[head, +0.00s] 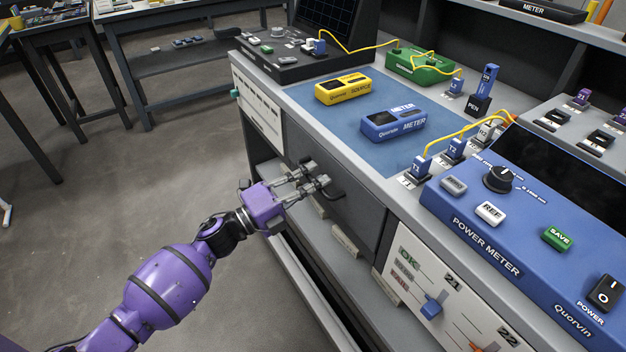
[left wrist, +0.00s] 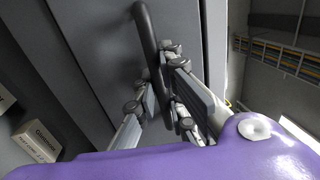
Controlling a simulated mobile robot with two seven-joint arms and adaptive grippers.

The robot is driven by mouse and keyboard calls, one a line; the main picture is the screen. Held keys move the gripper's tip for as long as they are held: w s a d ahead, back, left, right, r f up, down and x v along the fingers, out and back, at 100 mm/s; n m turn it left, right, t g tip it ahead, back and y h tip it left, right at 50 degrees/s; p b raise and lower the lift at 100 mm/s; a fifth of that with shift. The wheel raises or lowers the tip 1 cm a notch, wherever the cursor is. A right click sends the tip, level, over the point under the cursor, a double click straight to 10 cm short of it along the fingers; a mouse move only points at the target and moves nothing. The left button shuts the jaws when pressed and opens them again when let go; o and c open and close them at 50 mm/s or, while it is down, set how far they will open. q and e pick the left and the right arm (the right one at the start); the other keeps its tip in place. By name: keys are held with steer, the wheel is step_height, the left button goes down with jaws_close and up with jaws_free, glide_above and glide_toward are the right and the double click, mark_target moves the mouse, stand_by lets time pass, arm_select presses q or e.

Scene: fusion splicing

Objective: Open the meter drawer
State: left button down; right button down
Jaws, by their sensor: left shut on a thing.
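The meter drawer (head: 352,215) is a dark grey front panel under the blue-matted bench top. In the left wrist view its grey face (left wrist: 95,35) fills the upper middle, with a dark bar handle (left wrist: 146,35) standing off it. My left gripper (head: 318,180) is at the drawer front, with its fingers shut around the handle; the fingers also show in the left wrist view (left wrist: 160,95). The drawer looks flush with the bench front, though the arm partly hides its left edge. My right gripper is not in view.
The bench holds a yellow device (head: 343,88), a blue meter (head: 393,124) and a blue power meter (head: 530,215). A white panel with sliders (head: 440,300) is right of the drawer. A lower shelf (head: 318,285) holds small labelled boxes. Open floor (head: 120,180) lies to the left.

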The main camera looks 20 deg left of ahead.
arm_select(q)
steer(key=shift+a, duration=0.1)
steer(key=r+p+v, duration=0.1)
steer(key=r+v, duration=0.2)
steer(key=v, duration=1.2)
steer(key=s+r+p+v, duration=0.1)
steer(key=r+p+v, duration=0.1)
steer(key=v, duration=1.3)
steer(key=shift+s+a+r, duration=0.25)
steer(key=shift+a+r, duration=0.15)
steer(key=shift+a, duration=0.2)
steer(key=c, duration=2.1)
jaws_free()
